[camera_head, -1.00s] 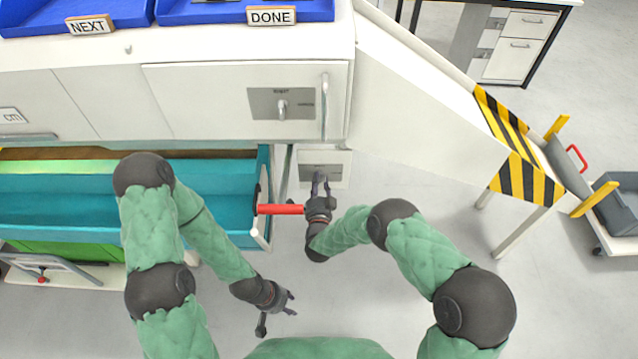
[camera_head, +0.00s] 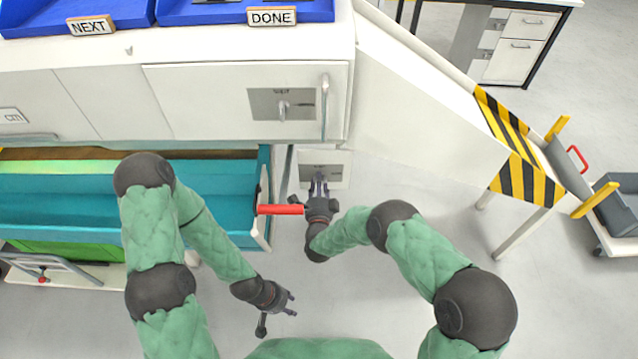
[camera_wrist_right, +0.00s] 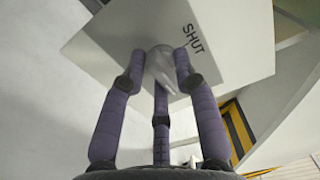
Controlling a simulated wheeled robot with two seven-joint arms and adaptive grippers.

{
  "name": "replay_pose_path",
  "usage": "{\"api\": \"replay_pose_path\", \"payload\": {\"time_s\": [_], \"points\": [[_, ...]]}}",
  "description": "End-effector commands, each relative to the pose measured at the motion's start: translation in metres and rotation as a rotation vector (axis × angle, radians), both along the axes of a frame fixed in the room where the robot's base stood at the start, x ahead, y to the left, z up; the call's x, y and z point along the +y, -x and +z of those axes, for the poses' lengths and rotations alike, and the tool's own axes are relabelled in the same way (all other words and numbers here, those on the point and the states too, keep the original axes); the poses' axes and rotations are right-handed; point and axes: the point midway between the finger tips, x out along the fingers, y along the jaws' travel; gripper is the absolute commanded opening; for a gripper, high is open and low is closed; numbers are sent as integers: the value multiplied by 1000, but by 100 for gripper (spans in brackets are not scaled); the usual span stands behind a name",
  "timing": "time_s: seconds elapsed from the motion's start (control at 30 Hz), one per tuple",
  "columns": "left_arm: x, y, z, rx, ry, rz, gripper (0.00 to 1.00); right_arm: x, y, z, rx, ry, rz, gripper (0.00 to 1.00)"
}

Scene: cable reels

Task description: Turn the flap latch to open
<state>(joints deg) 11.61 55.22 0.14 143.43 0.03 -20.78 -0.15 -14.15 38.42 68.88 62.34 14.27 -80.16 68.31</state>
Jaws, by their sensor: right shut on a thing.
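A small white box (camera_head: 340,160) with a grey front plate stands below the cabinet's right end. In the right wrist view the box (camera_wrist_right: 235,40) bears the word SHUT, beside a rounded grey latch knob (camera_wrist_right: 161,62). My right gripper (camera_head: 319,180) is in front of this box. In the wrist view its fingers (camera_wrist_right: 160,80) are closed around the knob, which is partly hidden between them. My left gripper (camera_head: 282,306) is open and empty, low in the head view, away from the box.
A red bar (camera_head: 279,210) sticks out from the teal drawer (camera_head: 215,205), close to my right gripper. A second latch plate (camera_head: 265,104) is on the white cabinet above. A white sloping panel (camera_head: 415,110) with striped edging (camera_head: 520,180) stands right. Floor at lower right is clear.

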Motion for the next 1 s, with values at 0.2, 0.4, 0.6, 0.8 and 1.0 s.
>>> {"api": "replay_pose_path", "payload": {"time_s": [0.2,0.4,0.6,0.8,1.0], "points": [[0,0,0,0,0,0,40,-2,3,-8,19,0,-5,44],[0,0,0,0,0,0,40,-1,2,-6,13,1,-3,44],[0,0,0,0,0,0,40,-1,2,-4,8,1,-1,44],[0,0,0,0,0,0,40,0,12,-3,8,1,0,44],[0,0,0,0,0,0,40,0,47,-3,9,2,1,44]]}}
